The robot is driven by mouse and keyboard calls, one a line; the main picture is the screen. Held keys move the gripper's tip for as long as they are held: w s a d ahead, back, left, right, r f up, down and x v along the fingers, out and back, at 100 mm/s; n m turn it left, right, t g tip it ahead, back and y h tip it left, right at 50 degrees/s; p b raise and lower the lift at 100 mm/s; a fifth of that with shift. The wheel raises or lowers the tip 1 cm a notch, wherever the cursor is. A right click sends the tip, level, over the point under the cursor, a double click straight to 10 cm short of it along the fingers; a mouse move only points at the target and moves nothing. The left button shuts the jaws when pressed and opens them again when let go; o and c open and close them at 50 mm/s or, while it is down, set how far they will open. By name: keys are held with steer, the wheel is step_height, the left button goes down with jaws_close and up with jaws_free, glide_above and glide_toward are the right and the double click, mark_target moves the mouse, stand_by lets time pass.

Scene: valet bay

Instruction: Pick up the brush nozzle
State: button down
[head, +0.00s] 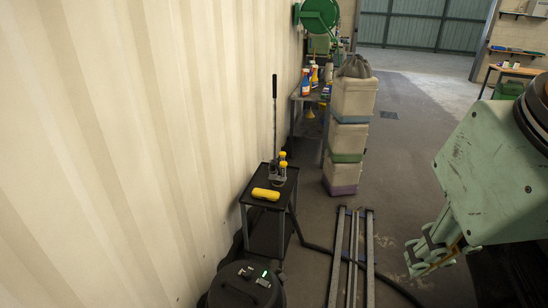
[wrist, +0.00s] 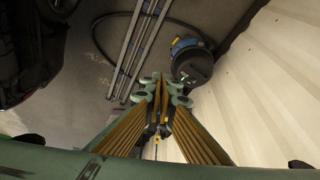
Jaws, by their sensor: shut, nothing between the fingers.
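A small black cart (head: 259,207) stands against the wall in the head view. A rack with yellow-topped pieces (head: 281,170) stands at its back, and a yellow block-like piece (head: 265,194) lies on its front. I cannot tell which of these is the brush nozzle; they are too small to make out. My gripper (head: 428,262) hangs at the right in the head view, well apart from the cart. In the wrist view, my gripper (wrist: 163,86) is shut with nothing held. Small yellow and dark shapes show between the finger links there, too small to name.
A black vacuum drum (head: 246,287) stands in front of the cart; it also shows in the wrist view (wrist: 191,62). Its hose runs over the floor. Metal floor rails (head: 351,262) lie right of the cart. Stacked bins (head: 350,143) stand behind. The corrugated wall bounds the left.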

stand_by(0.3)
steer(key=c, duration=1.8)
jaws_free()
